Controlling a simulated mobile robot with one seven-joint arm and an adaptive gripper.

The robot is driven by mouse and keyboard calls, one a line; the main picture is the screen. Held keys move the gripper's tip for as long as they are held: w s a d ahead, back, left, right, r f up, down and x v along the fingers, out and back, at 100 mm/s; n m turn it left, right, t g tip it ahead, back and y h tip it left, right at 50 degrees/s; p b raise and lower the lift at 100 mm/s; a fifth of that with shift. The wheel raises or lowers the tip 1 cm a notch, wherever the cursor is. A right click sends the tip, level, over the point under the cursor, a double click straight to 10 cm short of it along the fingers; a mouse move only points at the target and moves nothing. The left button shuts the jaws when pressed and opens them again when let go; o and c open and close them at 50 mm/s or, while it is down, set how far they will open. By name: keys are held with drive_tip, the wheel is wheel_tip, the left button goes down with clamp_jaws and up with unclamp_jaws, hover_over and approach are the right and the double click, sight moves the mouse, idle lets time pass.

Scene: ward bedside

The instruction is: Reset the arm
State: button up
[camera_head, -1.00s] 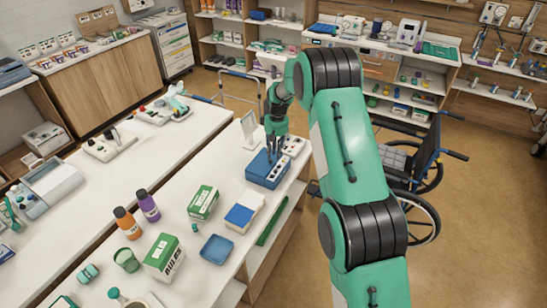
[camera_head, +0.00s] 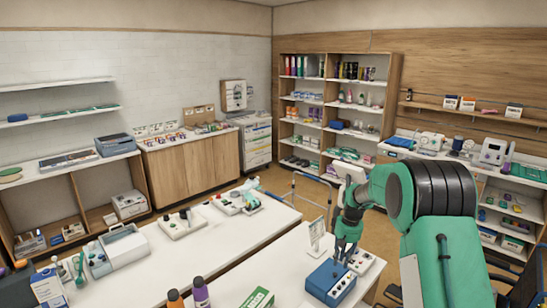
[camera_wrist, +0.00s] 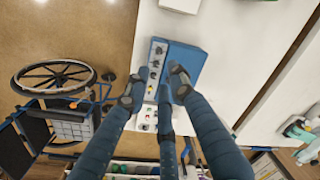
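My green arm reaches in from the right of the head view. My gripper (camera_head: 345,251) points down just above a blue box with knobs (camera_head: 330,283) on the white table (camera_head: 283,268). In the wrist view my gripper (camera_wrist: 156,88) has its dark blue fingers spread apart, with nothing held between them. The blue box (camera_wrist: 185,66) lies beyond the fingertips, which partly cover it. I cannot tell whether a fingertip touches the box.
A white control box (camera_head: 361,262) stands beside the blue box. Purple (camera_head: 200,292) and orange bottles and a green carton (camera_head: 258,298) stand at the near edge. A wheelchair (camera_wrist: 57,82) is on the floor beside the table. Stocked shelves line the back wall.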

drive_tip(key=s+a+r+m+t+b, duration=0.1)
drive_tip(key=s+a+r+b, duration=0.1)
drive_tip(key=s+r, duration=0.95)
drive_tip(key=s+a+r+t+b, duration=0.2)
drive_tip(key=s+a+r, duration=0.1)
drive_tip(key=s+r, duration=0.9)
drive_tip(key=s+f+t+b, duration=0.1)
drive_tip(key=s+f+b, duration=0.1)
drive_tip(key=s, duration=1.2)
drive_tip(key=s+a+f+m+t+b, duration=0.1)
drive_tip(key=s+b, duration=0.1)
drive_tip(key=s, duration=1.3)
drive_tip(key=shift+s+a+f+h, duration=0.2)
drive_tip(key=shift+a+f+h, duration=0.1)
drive_tip(key=shift+f+h, duration=0.1)
drive_tip(key=shift+o, duration=0.2)
drive_tip(key=shift+r, duration=0.1)
